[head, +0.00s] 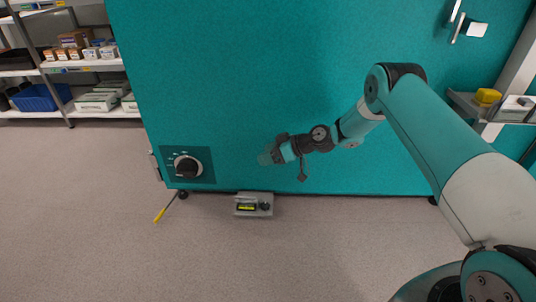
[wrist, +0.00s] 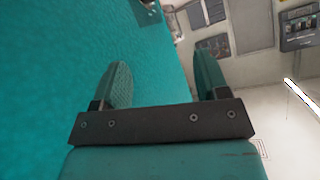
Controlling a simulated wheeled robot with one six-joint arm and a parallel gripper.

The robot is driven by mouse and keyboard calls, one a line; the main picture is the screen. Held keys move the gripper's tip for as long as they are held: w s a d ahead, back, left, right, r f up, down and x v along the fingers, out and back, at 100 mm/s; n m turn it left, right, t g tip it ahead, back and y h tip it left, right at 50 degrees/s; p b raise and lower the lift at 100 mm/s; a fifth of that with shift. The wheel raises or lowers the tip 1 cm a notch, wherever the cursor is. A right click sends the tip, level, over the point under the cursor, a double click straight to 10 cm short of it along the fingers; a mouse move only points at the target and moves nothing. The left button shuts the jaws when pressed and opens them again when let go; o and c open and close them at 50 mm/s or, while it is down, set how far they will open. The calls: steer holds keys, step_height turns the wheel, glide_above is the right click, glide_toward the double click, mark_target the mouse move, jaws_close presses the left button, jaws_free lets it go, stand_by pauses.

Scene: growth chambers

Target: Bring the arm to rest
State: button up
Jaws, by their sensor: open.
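My arm reaches from the lower right of the head view, bends at a high elbow and comes down to the left. My gripper (head: 267,156) is in front of the teal chamber face (head: 260,70), to the right of a dial. In the wrist view, the two teal fingers of my gripper (wrist: 163,82) stand wide apart with nothing between them. The left finger is close to the teal surface (wrist: 60,70); I cannot tell whether it touches.
A black dial (head: 187,167) sits low on the chamber. A grey box with a display (head: 253,204) is on the floor by its base, near a yellow-tipped stick (head: 160,214). Shelving (head: 95,66) stands left, a small shelf (head: 480,106) right. The front floor is clear.

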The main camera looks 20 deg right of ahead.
steer(key=s+a+r+g+h, duration=0.15)
steer(key=s+a+r, duration=0.35)
steer(key=r, duration=0.5)
steer(key=s+a+r+g+h, duration=0.1)
steer(key=s+a+r+g, duration=0.1)
steer(key=s+r, duration=0.7)
steer(key=s+d+r+m+g+h, duration=0.15)
steer(key=s+r, duration=0.25)
steer(key=s, duration=0.9)
steer(key=s+d+r+m+g+h, duration=0.1)
steer(key=s+d+r+h, duration=0.2)
steer(key=s, duration=1.1)
step_height(320, 180, up, 37)
steer(key=a+p, duration=0.1)
steer(key=p, duration=3.5)
steer(key=shift+a+r, duration=0.2)
